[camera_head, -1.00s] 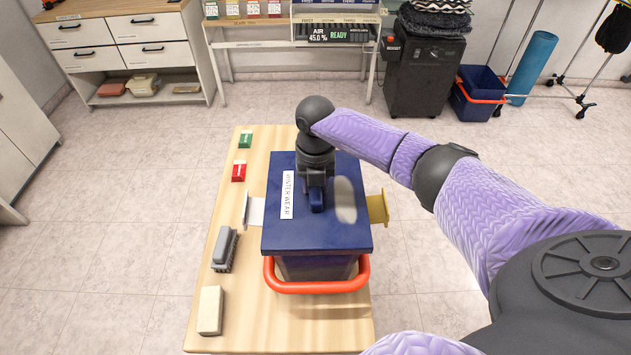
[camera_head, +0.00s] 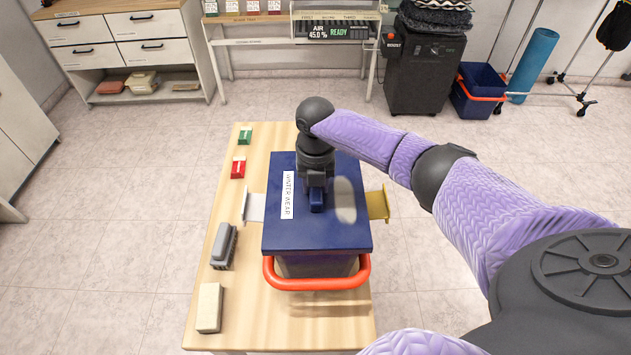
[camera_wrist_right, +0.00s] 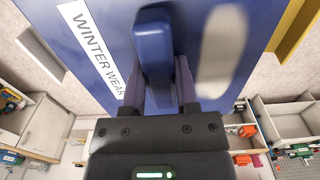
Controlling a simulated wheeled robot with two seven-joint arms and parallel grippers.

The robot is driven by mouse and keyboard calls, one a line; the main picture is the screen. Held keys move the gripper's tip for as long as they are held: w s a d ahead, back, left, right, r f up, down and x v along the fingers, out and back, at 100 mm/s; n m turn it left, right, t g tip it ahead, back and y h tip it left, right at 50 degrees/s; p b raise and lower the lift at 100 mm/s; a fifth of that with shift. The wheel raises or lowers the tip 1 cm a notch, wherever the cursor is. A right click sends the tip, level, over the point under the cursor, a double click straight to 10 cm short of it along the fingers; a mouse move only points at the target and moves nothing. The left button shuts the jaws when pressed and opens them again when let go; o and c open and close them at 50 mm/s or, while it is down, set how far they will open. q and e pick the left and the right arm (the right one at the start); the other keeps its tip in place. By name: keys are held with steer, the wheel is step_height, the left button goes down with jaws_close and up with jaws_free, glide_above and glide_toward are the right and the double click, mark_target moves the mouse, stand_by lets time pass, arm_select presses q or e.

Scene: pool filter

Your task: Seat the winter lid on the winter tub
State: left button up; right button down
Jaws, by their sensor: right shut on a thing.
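The winter lid (camera_head: 342,235) is a dark blue square panel with a white "WINTER WEAR" label, a pale oval patch and a raised handle. It lies over the winter tub (camera_head: 312,268), whose front wall and red-orange rim handle show below the lid's front edge. I cannot tell whether the lid is fully down on the tub. My right gripper (camera_head: 316,200) comes down from above and is shut on the lid's handle. The right wrist view shows the handle (camera_wrist_right: 153,45) between the fingers and the lid (camera_wrist_right: 108,20) beyond. My left gripper is not in view.
The wooden table (camera_head: 250,325) holds a green box (camera_head: 244,134), a red box (camera_head: 238,168), a grey brush (camera_head: 223,246) and a beige block (camera_head: 209,307) along its left side. A white bracket (camera_head: 254,207) and a yellow bracket (camera_head: 377,204) flank the tub.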

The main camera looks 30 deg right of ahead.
steer(key=shift+c, duration=1.4)
jaws_free()
step_height(320, 180, up, 10)
steer(key=shift+f+p, duration=0.1)
steer(key=shift+p, duration=0.55)
